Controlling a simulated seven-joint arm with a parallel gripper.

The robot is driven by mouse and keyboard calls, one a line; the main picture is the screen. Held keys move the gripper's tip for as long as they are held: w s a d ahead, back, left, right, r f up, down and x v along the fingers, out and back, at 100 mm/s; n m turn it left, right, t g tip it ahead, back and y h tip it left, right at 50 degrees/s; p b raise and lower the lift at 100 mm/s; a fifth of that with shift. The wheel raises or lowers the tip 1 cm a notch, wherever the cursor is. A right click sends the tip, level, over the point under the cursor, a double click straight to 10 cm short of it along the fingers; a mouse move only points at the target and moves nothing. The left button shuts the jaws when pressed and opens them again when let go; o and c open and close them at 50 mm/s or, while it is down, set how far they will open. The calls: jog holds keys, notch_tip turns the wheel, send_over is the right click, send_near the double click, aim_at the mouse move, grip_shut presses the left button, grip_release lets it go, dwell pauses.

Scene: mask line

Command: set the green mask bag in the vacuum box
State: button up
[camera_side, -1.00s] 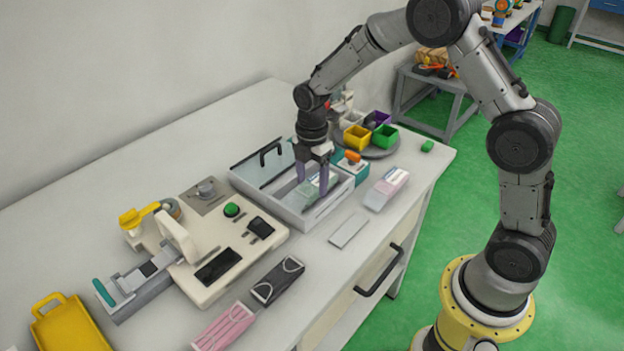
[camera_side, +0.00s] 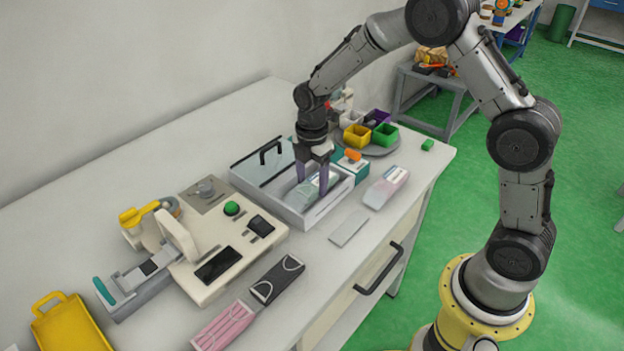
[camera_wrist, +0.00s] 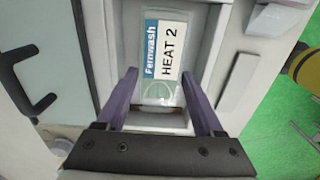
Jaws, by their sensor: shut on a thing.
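The vacuum box is an open light-grey box (camera_side: 328,210) in the side view, with a clear lid panel (camera_side: 254,169) with a black handle at its left. The green mask bag (camera_side: 306,192) is inside the box, low between its walls. In the wrist view the bag (camera_wrist: 161,92) is pale green and clear, with a blue and white label reading "Fernwash HEAT 2". My gripper (camera_side: 311,190) points down into the box and is shut on the bag, one purple finger on each side. The wrist view also shows my gripper (camera_wrist: 160,76). The bag's underside is hidden.
A bag with a pink mask (camera_side: 386,188) and a grey flat plate (camera_side: 349,228) lie right of the box. A sealing machine (camera_side: 215,266) stands left. Black (camera_side: 277,280) and pink masks (camera_side: 223,327) lie in front. Coloured bins (camera_side: 357,136) stand behind.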

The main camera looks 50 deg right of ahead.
dwell(0.3)
jog(key=o, duration=1.3)
jog(key=shift+o, duration=0.2)
jog(key=shift+r, duration=0.15)
jog(key=shift+r, duration=0.9)
jog(key=shift+r, duration=2.95)
